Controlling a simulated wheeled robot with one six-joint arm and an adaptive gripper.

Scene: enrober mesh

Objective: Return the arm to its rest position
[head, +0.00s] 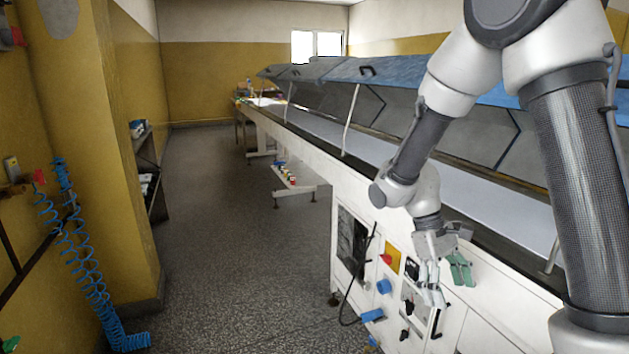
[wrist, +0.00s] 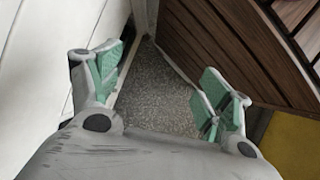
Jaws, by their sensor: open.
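My arm hangs at the right of the head view, bent with its wrist low. My gripper (head: 446,282) is in front of the white side panel of the enrober machine (head: 465,315), near its controls. In the wrist view my gripper (wrist: 160,95) has its green-padded fingers spread wide with nothing between them. Speckled grey floor (wrist: 165,85) shows in the gap. Whether the fingers touch the panel cannot be told from the head view.
Raised blue-topped covers (head: 345,70) line the conveyor (head: 320,125). A blue coiled hose (head: 90,270) hangs at left. The floor (head: 230,220) between is clear.

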